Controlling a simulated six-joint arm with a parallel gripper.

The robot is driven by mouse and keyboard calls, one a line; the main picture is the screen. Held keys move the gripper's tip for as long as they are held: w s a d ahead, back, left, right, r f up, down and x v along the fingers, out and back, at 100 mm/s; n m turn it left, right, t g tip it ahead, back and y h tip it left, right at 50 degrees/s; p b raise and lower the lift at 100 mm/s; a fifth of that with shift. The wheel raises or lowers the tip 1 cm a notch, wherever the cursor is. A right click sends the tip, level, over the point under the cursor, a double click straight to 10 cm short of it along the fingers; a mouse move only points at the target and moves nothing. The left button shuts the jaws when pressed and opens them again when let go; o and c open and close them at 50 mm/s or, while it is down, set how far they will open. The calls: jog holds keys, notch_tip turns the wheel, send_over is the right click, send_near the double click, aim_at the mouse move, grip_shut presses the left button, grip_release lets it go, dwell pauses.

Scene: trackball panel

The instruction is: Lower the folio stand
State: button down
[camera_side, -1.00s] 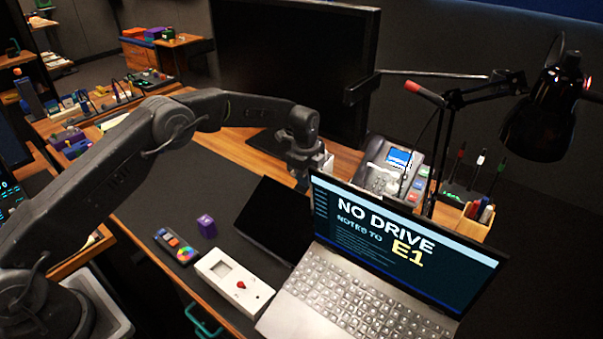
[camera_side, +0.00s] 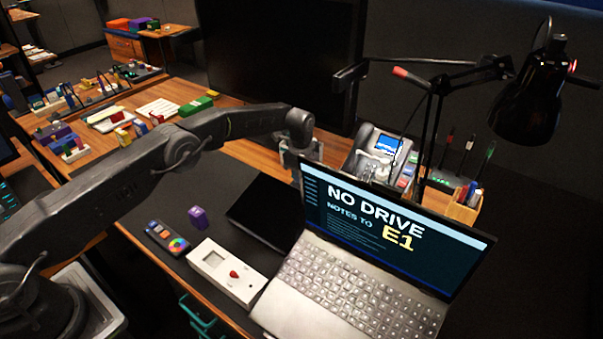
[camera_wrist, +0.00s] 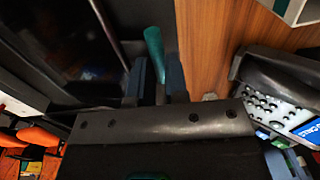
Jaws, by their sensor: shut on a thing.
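The folio stand (camera_side: 265,211) appears to be the dark flat panel on the desk, left of the laptop. It lies at a low angle, and I cannot tell whether it is fully flat. My gripper (camera_side: 299,163) is at its far end, partly hidden behind the laptop screen. In the wrist view my gripper (camera_wrist: 157,85) has its two dark fingers close together around a teal tab (camera_wrist: 154,48). I cannot tell how the tab joins the panel.
An open laptop (camera_side: 350,265) stands close on the right. A white box with a red knob (camera_side: 228,271), a purple cube (camera_side: 198,217) and a remote (camera_side: 167,237) lie in front. A desk phone (camera_side: 377,155) and a black lamp (camera_side: 535,95) stand behind the laptop.

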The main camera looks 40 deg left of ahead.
jog(key=shift+w+r, duration=0.4)
jog(key=shift+r, duration=0.15)
jog(key=c, duration=1.4)
grip_release()
jog(key=shift+o, duration=1.4)
jog(key=shift+s+f, duration=0.1)
jog(key=shift+f, duration=0.15)
jog(key=shift+r, duration=0.1)
notch_tip(320, 180, up, 14)
jog(key=shift+s, duration=0.4)
